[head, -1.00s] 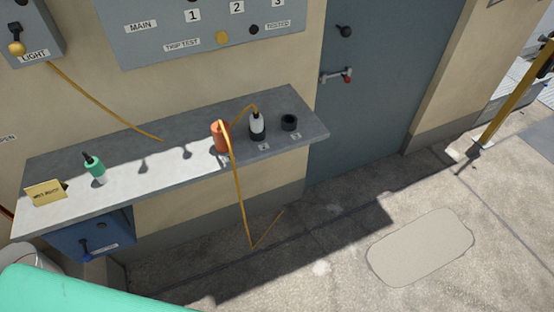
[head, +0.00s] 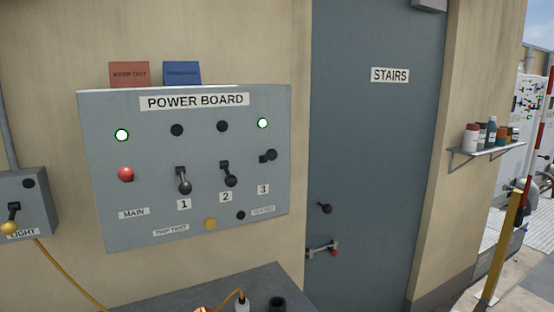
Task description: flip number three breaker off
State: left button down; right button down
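The grey power board (head: 110,215) hangs on the wall in the left half of the head view. The number three breaker lever (head: 269,155) is at its right, above the label 3 (head: 263,189). Its black knob sticks out at a higher level than the knobs of the breaker one lever (head: 184,184) and the breaker two lever (head: 230,176), which point down. The lamp above breaker three (head: 262,123) glows green-white. The lamps above one (head: 177,130) and two (head: 222,126) are dark. Neither of my grippers is in view.
The board also carries a red main knob (head: 126,174), a lit lamp (head: 121,135) and a yellow trip test button (head: 210,224). A light switch box (head: 35,190) is at left. A grey shelf (head: 180,299) juts out below. The stairs door (head: 375,160) stands at right.

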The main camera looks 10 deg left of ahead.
aim_at(271, 154)
jog(key=l+u, duration=0.15)
jog(key=u, duration=0.25)
jog(key=l+u, duration=0.15)
jog(key=u, duration=0.25)
jog(key=l+u, duration=0.1)
jog(key=u, duration=0.3)
jog(key=l+u, duration=0.1)
jog(key=u, duration=0.25)
jog(key=k, duration=0.1)
